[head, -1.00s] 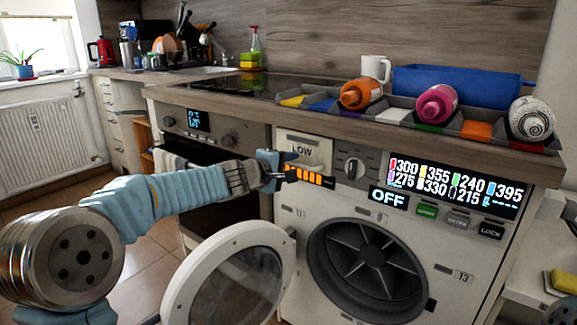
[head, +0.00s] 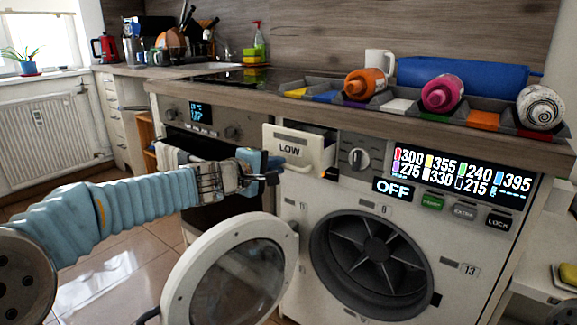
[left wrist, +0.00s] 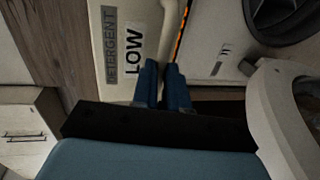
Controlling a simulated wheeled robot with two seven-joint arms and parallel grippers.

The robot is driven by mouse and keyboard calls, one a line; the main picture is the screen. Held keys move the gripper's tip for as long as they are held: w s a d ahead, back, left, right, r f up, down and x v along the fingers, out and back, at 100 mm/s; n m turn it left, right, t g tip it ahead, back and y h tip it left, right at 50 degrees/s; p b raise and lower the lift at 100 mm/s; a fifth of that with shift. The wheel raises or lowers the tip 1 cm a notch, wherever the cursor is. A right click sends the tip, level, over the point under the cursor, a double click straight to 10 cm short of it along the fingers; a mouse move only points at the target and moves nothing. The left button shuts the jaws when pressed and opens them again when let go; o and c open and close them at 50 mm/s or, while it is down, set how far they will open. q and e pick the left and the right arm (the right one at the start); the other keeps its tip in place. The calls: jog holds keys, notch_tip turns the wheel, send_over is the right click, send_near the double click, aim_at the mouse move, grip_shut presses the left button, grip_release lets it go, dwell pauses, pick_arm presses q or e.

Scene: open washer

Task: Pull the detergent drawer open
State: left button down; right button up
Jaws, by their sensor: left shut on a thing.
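The white detergent drawer (head: 290,147), labelled LOW, stands partly pulled out of the washer (head: 452,252) at its upper left, with its side wall showing. In the left wrist view, the drawer front (left wrist: 108,35) with its DETERGENT and LOW labels lies just beyond the fingers. In the left wrist view, the fingers (left wrist: 162,85) are close together and hide most of the grip. My right gripper is not in view.
The open round washer door (head: 232,275) hangs below the drawer. An oven (head: 205,130) stands to the left. The counter above holds a divided tray with an orange bottle (head: 364,84), a pink bottle (head: 442,93) and a white patterned roll (head: 540,107).

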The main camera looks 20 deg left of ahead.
pick_arm(q)
jog(key=v, duration=0.2)
jog(key=f+v, duration=0.1)
jog(key=v, duration=0.2)
jog(key=shift+s+a+f, duration=0.1)
jog(key=shift+s+a, duration=0.05)
jog(key=shift+s, duration=0.15)
jog(key=c, duration=1.1)
grip_release()
jog(key=shift+c, duration=0.2)
jog(key=p+v, duration=0.2)
jog(key=v, duration=1.1)
jog(key=shift+s, duration=0.4)
jog(key=shift+a, duration=0.1)
